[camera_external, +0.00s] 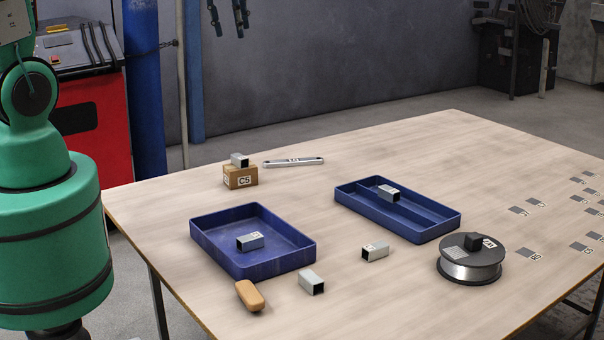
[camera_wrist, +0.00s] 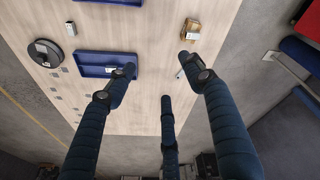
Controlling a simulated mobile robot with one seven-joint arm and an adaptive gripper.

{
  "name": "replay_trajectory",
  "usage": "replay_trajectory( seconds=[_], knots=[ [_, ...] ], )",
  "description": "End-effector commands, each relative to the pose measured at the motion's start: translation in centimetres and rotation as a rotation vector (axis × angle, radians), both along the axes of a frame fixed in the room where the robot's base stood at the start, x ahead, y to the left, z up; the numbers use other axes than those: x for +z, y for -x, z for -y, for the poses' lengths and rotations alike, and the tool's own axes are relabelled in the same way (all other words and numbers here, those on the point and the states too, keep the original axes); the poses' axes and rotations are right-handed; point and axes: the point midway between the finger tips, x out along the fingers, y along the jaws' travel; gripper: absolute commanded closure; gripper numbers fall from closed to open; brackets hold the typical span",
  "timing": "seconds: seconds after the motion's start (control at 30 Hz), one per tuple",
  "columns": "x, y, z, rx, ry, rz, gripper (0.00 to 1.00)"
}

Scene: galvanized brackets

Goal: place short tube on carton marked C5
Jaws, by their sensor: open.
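The carton marked C5 (camera_external: 238,179) is a small brown box at the back left of the table. A short grey square tube (camera_external: 238,159) lies on top of it. The carton also shows in the wrist view (camera_wrist: 185,37) near the upper right. Other similar grey tubes lie on the table, one at the front (camera_external: 311,283) and one further right (camera_external: 375,251). I cannot tell which tube the task names. My gripper (camera_external: 228,22) is open and empty, high above the table's back edge. Its spread fingers show in the wrist view (camera_wrist: 158,75).
A blue tray (camera_external: 205,245) holds a tube (camera_external: 250,242). A divided blue tray (camera_external: 425,237) holds another (camera_external: 388,193). A wire spool (camera_external: 470,268) carries a black block (camera_external: 475,241). A grey bar (camera_external: 293,162) lies right of the carton, an orange-brown block (camera_external: 249,296) at the front.

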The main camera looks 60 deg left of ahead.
Motion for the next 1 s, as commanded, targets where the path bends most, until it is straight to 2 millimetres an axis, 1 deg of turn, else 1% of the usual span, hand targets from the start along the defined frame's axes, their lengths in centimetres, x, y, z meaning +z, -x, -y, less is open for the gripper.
replay_trajectory(
  seconds=[0.03,0.2,0.3,0.47,0.63,0.8,0.9,1.0],
  knots=[
    [1.4,1.2,1.1,-0.042,-0.01,0.016,0.47],
    [4.7,5.4,4.0,-0.182,-0.046,0.055,0.47],
    [6.2,7.9,5.5,-0.265,-0.068,0.079,0.47],
    [8.1,12.3,7.8,-0.396,-0.106,0.116,0.47],
    [9.3,16.9,9.8,-0.532,-0.149,0.156,0.47],
    [9.7,21.3,11.5,-0.661,-0.194,0.194,0.47],
    [9.6,23.4,12.1,-0.724,-0.216,0.212,0.47],
    [9.4,24.8,12.5,-0.769,-0.234,0.224,0.47]
  ],
)
